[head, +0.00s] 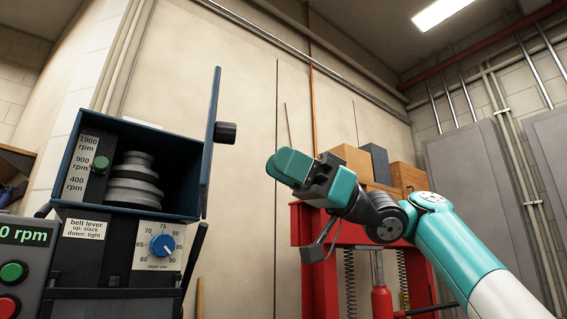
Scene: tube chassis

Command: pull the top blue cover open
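The blue cover (211,145) stands swung open at the right edge of the blue top housing (150,130), seen nearly edge-on. Its black knob (226,133) sticks out to the right. Inside the open housing a grey stepped pulley (134,185) shows, beside a speed plate with a green button. My gripper (283,169) is in the air to the right of the knob, apart from it, and touches nothing. Its teal fingers point left and overlap in this view, so any gap between them is hidden.
Below the housing are a blue dial (162,245), a belt lever label (87,228) and a black lever (195,255). A red press frame (309,265) with boxes (355,160) above it stands behind my arm. Grey cabinets (480,175) line the right wall.

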